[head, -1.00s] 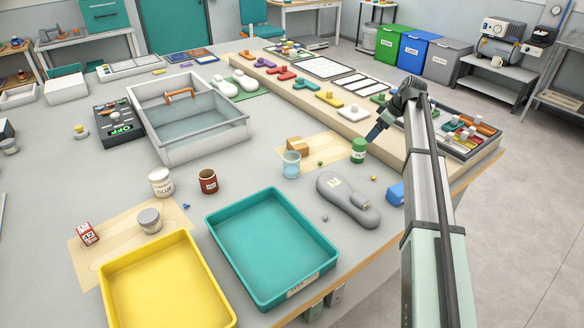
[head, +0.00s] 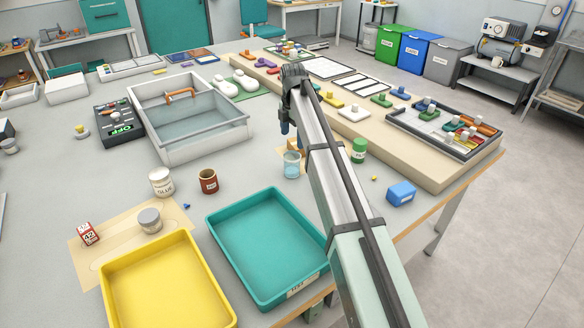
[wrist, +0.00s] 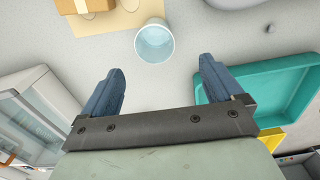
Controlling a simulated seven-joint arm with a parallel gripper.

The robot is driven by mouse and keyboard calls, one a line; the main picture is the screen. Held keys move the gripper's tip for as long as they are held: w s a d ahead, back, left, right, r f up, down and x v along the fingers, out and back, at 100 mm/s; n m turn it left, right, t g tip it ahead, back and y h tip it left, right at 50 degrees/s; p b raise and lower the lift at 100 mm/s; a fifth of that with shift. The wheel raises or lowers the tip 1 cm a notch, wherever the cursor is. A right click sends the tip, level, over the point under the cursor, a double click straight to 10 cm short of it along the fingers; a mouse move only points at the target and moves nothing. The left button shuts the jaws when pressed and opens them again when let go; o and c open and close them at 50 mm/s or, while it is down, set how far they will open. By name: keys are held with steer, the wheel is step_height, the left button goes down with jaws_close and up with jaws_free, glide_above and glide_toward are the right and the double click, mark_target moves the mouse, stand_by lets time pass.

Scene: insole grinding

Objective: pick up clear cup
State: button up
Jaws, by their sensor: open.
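The clear cup (head: 292,165) is pale blue and see-through. It stands upright on the grey table, behind the teal tray and left of my arm. My gripper (head: 285,125) hangs above the table just behind the cup in the head view. In the wrist view the cup (wrist: 155,42) shows from above, beyond the gap between the two blue fingers of my gripper (wrist: 159,78). The fingers are spread wide, empty and apart from the cup.
The teal tray (head: 228,208) and yellow tray (head: 122,262) stand in front. A brown box (wrist: 92,5) lies beside the cup, partly hidden by my arm in the head view. A green jar (head: 359,151) stands right of my arm, and a brown jar (head: 208,181) stands left.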

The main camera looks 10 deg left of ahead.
mark_target(292, 164)
step_height(292, 164, down, 8)
steer(key=shift+w+a+f, duration=0.1)
steer(key=shift+w+f, duration=0.1)
steer(key=shift+f, duration=1.2)
steer(key=shift+w+a+f, duration=0.1)
steer(key=shift+w+f, duration=0.1)
steer(key=shift+f, duration=1.2)
steer(key=c, duration=1.1)
steer(key=shift+c, duration=0.2)
steer(key=shift+r, duration=0.2)
